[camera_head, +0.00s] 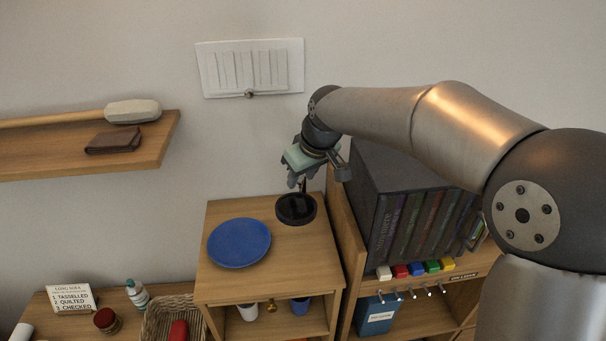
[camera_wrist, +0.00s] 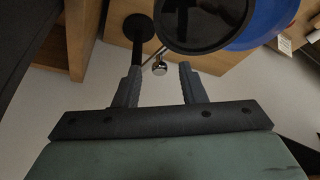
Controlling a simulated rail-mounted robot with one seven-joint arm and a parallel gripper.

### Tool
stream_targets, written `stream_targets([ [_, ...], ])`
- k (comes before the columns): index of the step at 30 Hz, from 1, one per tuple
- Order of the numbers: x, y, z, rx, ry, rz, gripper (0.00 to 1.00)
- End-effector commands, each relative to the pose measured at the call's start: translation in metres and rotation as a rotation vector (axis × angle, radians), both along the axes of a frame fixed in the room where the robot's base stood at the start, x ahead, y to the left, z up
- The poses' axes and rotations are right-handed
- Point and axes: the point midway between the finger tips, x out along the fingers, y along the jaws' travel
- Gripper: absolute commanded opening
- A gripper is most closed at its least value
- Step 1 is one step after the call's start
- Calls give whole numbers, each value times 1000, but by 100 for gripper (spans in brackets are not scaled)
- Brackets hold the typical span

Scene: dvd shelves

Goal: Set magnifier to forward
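The magnifier seems to be the black round-rimmed piece (camera_head: 295,208) on top of the wooden cabinet, beside the blue plate. In the wrist view its dark round rim (camera_wrist: 205,48) shows at the top, overlapping the plate. A thin black stem with a round black end (camera_wrist: 138,28) stands left of the rim, and a small shiny knob (camera_wrist: 160,68) lies below. How these parts join is not clear. My gripper (camera_head: 300,185) hangs above the black piece. In the wrist view my gripper (camera_wrist: 160,75) has its fingers apart, with the knob seen between them; contact is unclear.
The blue plate (camera_head: 239,243) covers the left of the cabinet top (camera_head: 225,288). A dark case row (camera_head: 415,225) stands close on the right in a taller shelf. A white slotted panel (camera_head: 250,68) is on the wall. A wall shelf (camera_head: 60,150) is at left.

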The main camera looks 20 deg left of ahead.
Motion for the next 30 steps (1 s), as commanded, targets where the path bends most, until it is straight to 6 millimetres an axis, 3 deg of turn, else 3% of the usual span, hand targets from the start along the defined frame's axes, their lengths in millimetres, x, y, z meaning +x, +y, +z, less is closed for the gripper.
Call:
stream_targets([
  [6,0,-1,1,0,0,-1,37],
  [11,-3,-6,16,1,-2,-2,37],
  [24,-27,-38,113,2,-5,-1,37],
  [30,-34,-50,146,1,-2,-2,37],
])
